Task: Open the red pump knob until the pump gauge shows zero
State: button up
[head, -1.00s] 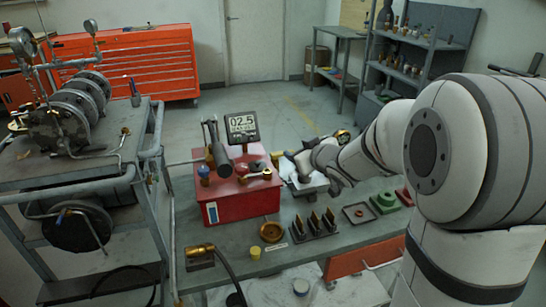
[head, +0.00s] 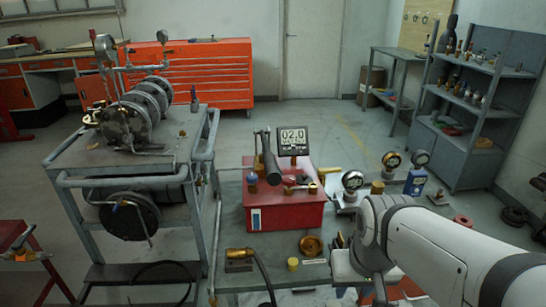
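The red pump box (head: 287,216) stands on the grey workbench, left of my arm. Its digital gauge (head: 292,141) rises at the back and reads about 02.0. Small fittings sit on top of the box, with a dark lever handle (head: 268,155) standing up at the left. A small reddish part (head: 289,180) shows among the fittings below the gauge; I cannot tell for sure that it is the red knob. My arm comes in from the lower right and bends down near the bench, apart from the pump. My gripper does not show.
Round dial gauges (head: 391,160) stand on the bench right of the pump. A brass dish (head: 310,245) and a yellow cap (head: 292,264) lie in front. A cart with a metal machine (head: 125,122) stands left. Floor behind the bench is clear.

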aim_at(289, 181)
jog(key=u, duration=1.35)
jog(key=k, duration=0.95)
jog(key=z, duration=1)
jog(key=i, duration=1)
jog(key=z, duration=0.05)
